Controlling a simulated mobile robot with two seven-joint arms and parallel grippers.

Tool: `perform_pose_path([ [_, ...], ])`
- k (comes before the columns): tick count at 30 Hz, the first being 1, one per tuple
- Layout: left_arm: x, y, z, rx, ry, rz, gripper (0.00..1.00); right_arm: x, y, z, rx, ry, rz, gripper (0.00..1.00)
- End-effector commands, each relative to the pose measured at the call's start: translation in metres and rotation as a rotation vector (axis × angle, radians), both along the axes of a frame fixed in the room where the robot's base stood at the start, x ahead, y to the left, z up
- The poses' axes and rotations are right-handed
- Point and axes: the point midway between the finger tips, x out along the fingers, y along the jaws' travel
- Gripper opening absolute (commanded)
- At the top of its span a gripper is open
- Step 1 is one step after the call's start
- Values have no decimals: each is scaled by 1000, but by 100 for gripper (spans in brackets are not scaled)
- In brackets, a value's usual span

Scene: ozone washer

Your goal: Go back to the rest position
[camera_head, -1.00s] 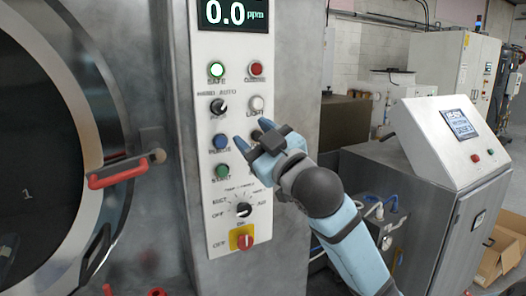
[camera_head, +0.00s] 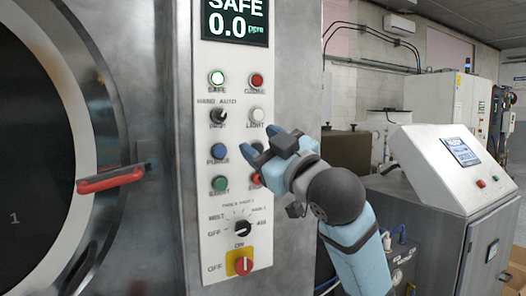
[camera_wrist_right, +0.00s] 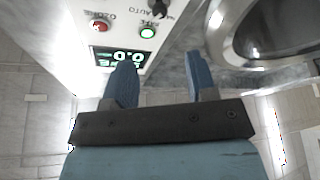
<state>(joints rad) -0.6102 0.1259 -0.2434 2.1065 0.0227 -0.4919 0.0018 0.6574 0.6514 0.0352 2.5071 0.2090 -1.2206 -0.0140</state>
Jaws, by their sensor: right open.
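My right gripper (camera_head: 258,148) is open and empty in front of the washer's white control panel (camera_head: 208,258), at the right side of its middle rows. It hides part of the buttons there. Its two blue fingers also show apart in the right wrist view (camera_wrist_right: 160,85), with nothing between them. The display (camera_head: 235,22) reads SAFE and 0.0 ppm. The green SAFE light (camera_head: 217,78) is lit. The red main switch (camera_head: 243,265) sits on a yellow plate at the panel's bottom. My left gripper is not in view.
The washer's round door (camera_head: 30,150) with a red handle (camera_head: 110,180) is at the left. A steel console (camera_head: 440,165) with a tilted screen stands at the right. A cardboard box (camera_head: 515,275) is at the lower right. The aisle behind looks partly open.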

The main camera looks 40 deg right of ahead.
Motion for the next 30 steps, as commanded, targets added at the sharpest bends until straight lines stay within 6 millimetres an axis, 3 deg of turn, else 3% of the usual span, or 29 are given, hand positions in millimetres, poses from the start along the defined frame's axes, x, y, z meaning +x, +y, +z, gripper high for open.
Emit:
perform_pose_path([
  [13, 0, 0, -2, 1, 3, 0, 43, 1, 0, -1, 1, 3, 1, 52],
  [17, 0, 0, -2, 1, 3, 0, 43, 16, 4, -24, 14, 46, 19, 52],
  [20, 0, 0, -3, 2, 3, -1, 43, 40, 12, -70, 40, 126, 52, 52],
  [24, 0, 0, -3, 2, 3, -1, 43, 71, 31, -169, 98, 279, 112, 52],
  [27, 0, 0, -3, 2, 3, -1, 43, 80, 46, -244, 145, 384, 147, 52],
  [30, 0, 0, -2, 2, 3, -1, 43, 76, 63, -319, 195, 483, 175, 52],
])
